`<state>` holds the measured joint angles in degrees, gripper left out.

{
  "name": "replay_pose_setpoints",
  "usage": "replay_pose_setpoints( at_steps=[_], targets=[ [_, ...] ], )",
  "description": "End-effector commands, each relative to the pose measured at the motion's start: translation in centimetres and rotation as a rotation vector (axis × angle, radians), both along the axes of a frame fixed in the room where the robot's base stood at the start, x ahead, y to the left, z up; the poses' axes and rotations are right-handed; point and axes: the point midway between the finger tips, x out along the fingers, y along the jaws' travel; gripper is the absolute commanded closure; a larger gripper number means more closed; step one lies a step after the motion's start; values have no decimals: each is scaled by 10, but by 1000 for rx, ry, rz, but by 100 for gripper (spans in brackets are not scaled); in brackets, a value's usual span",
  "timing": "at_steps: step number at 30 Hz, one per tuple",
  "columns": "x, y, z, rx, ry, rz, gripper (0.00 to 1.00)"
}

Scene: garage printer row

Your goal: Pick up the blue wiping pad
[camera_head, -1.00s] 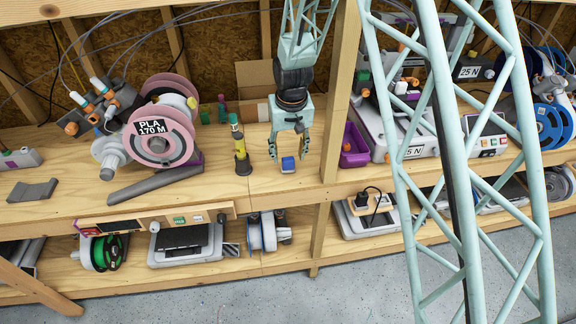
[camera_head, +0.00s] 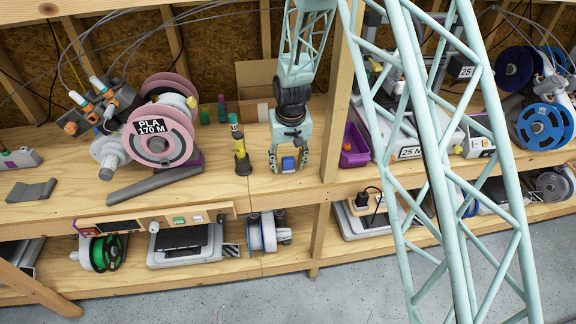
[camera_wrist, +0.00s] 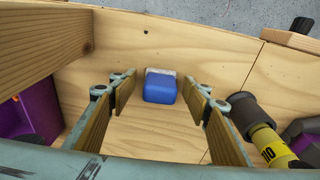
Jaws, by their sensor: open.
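The blue wiping pad (camera_head: 288,164) lies on the upper wooden shelf, near its front edge. In the wrist view the pad (camera_wrist: 160,87) is a small blue block with a pale strip along its far side. My gripper (camera_head: 288,170) points down over it, with one finger to each side of the pad in the head view. In the wrist view my gripper (camera_wrist: 162,88) is open, and bare shelf shows between the pad and both fingers. The fingers do not touch the pad. The exact height of the fingertips above the shelf is hard to tell.
A yellow and black bottle (camera_head: 241,150) stands close to the left of my gripper. A wooden post (camera_head: 342,100) and a purple bin (camera_head: 355,147) are on the right. A cardboard box (camera_head: 256,88) stands behind. A pink filament spool (camera_head: 160,136) is farther left.

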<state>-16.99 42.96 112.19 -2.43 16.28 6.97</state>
Motion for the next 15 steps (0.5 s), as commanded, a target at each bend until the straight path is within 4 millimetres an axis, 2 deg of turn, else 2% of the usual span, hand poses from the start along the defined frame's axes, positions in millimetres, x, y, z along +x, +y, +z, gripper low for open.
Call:
replay_pose_setpoints(
  at_steps=[8,15],
  targets=[
    [0,0,0,0,0,0,56],
    [0,0,0,0,0,0,76]
  ],
)
